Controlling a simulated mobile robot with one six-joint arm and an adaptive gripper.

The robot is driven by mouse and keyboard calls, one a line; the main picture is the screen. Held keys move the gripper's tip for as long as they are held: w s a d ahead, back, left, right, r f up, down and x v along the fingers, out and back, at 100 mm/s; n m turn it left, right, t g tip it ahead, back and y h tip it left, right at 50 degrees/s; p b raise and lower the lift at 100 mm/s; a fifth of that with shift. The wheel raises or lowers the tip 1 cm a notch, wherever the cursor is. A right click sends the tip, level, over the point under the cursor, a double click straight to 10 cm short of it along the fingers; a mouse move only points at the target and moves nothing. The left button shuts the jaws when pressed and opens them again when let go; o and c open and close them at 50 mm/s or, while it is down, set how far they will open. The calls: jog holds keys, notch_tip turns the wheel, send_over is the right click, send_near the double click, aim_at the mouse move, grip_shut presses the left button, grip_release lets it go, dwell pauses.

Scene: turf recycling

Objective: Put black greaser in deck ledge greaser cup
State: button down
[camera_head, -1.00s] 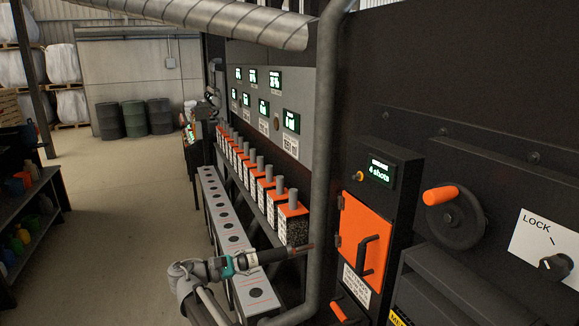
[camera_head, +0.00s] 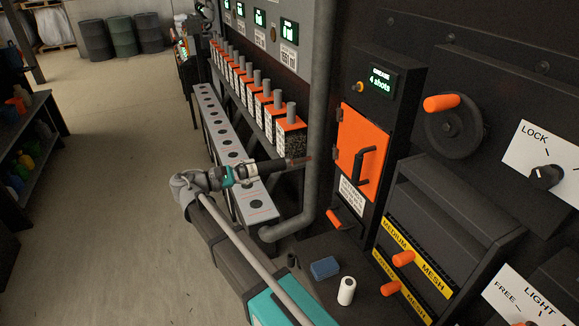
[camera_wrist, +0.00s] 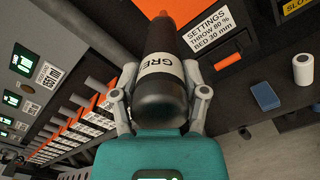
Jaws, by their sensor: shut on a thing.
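My gripper (camera_head: 243,173) is shut around the black greaser (camera_head: 272,168), a dark cylinder held roughly level, its tip pointing right toward the grey vertical pipe. In the wrist view, the greaser (camera_wrist: 160,98) lies between both fingers, with a white label reading "GRE" and an orange tip at the top. The dark deck ledge (camera_head: 318,295) is at the bottom centre of the head view, below and right of my gripper. A small dark round thing (camera_head: 291,260) stands at its left edge; I cannot tell if it is the greaser cup.
A blue block (camera_head: 324,268) and white roll (camera_head: 347,290) sit on the ledge. The grey pipe (camera_head: 322,130) rises beside the greaser's tip. An orange door (camera_head: 360,152) is behind it. A grey bench with round holes (camera_head: 230,150) runs behind my arm.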

jog(key=shift+w+d+f, duration=0.1)
jog(key=w+d+f+g+y+b, duration=0.2)
jog(key=d+f+y, duration=0.2)
jog(key=f, duration=0.5)
jog(key=w+d+f+g+y+b, duration=0.2)
jog(key=f+y, duration=0.4)
jog(key=f, duration=0.3)
jog(key=w+d+f+g+y+b, duration=0.2)
jog(key=w+d+f+y+b, duration=0.1)
jog(key=f, duration=0.5)
jog(key=shift+w+d+f+g+y+b, duration=0.4)
jog(key=shift+d+y+b, duration=0.25)
jog(key=shift+d+y, duration=0.75)
jog(key=shift+a, duration=0.1)
jog(key=shift+f, duration=0.15)
notch_tip(320, 180, down, 6)
jog(key=b, duration=0.6)
